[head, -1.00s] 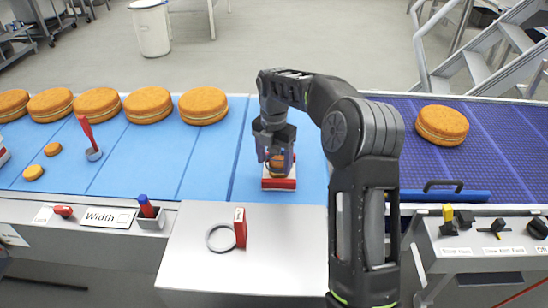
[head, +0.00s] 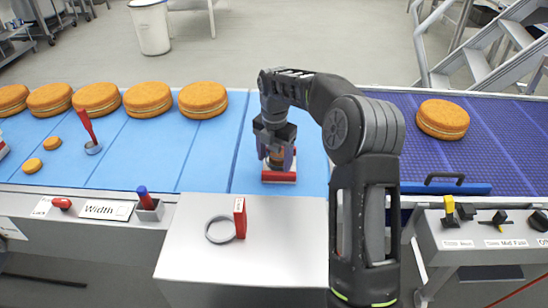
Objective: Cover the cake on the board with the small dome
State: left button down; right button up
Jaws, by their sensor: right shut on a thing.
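My right gripper (head: 277,162) points down over the blue belt, left of its forearm. It is shut on a small brownish thing (head: 278,155), mostly hidden between the fingers. Directly below is a low red-and-white block or board (head: 279,177) on the belt; whether the held thing touches it I cannot tell. No clear dome shows. Large round sponge cakes (head: 203,99) stand in a row at the back left. Two small round cakes (head: 53,143) lie at the left. My left gripper is not in view.
A red-handled cup tool (head: 92,146) stands on the blue belt (head: 210,160). A grey ring (head: 219,230) and a red block (head: 240,218) are on the front metal shelf. A large cake (head: 442,119) sits on the purple belt at right, behind a blue bar with a black handle (head: 444,180).

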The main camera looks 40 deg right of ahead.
jog(key=shift+s+f, duration=0.2)
jog(key=shift+f, duration=0.3)
jog(key=shift+s+f, duration=0.15)
jog(key=shift+f, duration=0.45)
jog(key=o, duration=1.5)
jog(key=shift+g, duration=0.3)
jog(key=shift+c, duration=0.3)
jog(key=shift+w+d+r+p, duration=0.1)
jog(key=shift+r+p, duration=0.6)
jog(key=shift+p, duration=0.15)
jog(key=shift+c, duration=0.2)
jog(key=shift+o, duration=0.8)
jog(key=shift+d+r+p, duration=0.15)
jog(key=shift+r+p, duration=0.4)
jog(key=shift+r, duration=0.05)
jog(key=shift+w+r+p, duration=0.15)
jog(key=shift+r+p, duration=0.7)
jog(key=shift+r, duration=0.4)
jog(key=shift+w+r+p, duration=0.15)
jog(key=shift+r+p, duration=0.7)
jog(key=shift+r, duration=0.35)
